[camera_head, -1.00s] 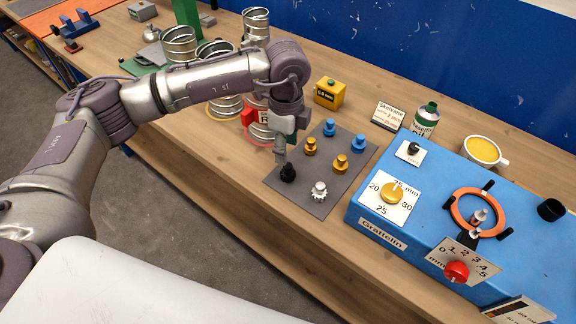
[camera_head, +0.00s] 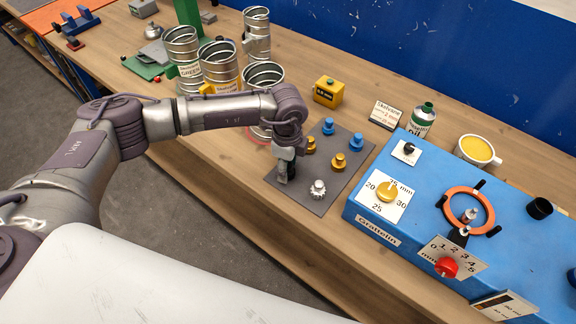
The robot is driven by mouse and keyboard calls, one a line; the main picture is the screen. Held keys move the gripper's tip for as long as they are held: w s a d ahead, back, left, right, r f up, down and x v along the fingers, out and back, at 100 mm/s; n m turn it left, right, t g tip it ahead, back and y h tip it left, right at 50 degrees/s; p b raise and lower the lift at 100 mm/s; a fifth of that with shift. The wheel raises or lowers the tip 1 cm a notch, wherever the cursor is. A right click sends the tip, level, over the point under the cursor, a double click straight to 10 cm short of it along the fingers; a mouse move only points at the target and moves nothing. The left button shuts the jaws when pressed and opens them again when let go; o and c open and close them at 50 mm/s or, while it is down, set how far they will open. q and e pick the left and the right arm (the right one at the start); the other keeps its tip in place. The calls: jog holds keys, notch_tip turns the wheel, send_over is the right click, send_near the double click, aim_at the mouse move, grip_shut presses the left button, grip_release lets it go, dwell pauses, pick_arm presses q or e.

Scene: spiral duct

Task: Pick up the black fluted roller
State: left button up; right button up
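My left gripper (camera_head: 285,172) points down at the left front part of the dark grey mat (camera_head: 337,179), at the spot where the black fluted roller stood. Its dark fingers are low, close to the mat. The black roller is hidden or merges with the dark fingers, so I cannot tell whether they are around it or closed on it. A silver fluted roller (camera_head: 318,189) stands on the mat just right of the gripper. My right gripper is not in view.
Brass rollers (camera_head: 338,163) and blue rollers (camera_head: 355,142) stand on the mat behind. A blue machine (camera_head: 375,220) stands to the right. Spiral duct pieces (camera_head: 218,62) stand behind my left arm. A yellow block (camera_head: 328,92) is behind the mat.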

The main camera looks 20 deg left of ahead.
pick_arm(q)
grip_shut()
jog(key=shift+r, duration=0.1)
